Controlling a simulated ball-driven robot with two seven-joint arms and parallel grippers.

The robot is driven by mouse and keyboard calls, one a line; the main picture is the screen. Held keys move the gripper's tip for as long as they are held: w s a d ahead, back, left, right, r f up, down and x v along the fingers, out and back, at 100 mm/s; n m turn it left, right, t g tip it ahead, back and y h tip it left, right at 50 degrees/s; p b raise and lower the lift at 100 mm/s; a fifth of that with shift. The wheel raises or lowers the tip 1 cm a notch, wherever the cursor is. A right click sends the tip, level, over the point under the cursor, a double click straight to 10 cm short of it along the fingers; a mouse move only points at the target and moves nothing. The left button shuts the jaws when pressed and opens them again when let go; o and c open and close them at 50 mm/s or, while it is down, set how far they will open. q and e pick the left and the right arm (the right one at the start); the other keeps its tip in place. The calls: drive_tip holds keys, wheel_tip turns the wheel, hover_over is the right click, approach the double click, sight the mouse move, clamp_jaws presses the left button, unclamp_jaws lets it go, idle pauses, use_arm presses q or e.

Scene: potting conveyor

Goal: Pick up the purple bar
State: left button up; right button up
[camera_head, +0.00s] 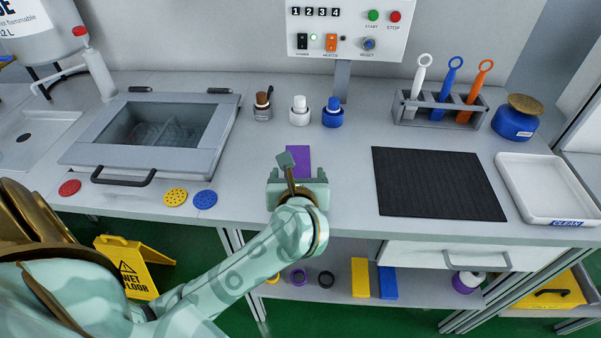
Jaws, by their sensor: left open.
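The purple bar (299,160) lies flat on the grey worktop, just in front of the middle of the bench. My left gripper (298,177) is at the near end of the bar, with its jaws open to either side of the bar's line. The gripper and wrist hide the bar's near end, and I cannot tell whether a finger touches it. My right gripper is not in view.
Small bottles (300,111) stand behind the bar, below a control panel (347,28). A black mat (437,184) and a white tray (548,187) lie to the right. A lidded basin (150,133) and coloured discs (176,197) are at left.

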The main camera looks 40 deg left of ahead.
use_arm(q)
drive_tip(key=shift+w+a+f, duration=0.1)
drive_tip(key=shift+w+a, duration=0.05)
drive_tip(key=shift+w, duration=0.05)
drive_tip(key=shift+s, duration=0.1)
drive_tip(key=c, duration=1.1)
drive_tip(key=shift+r, duration=0.2)
drive_tip(key=shift+c, duration=0.2)
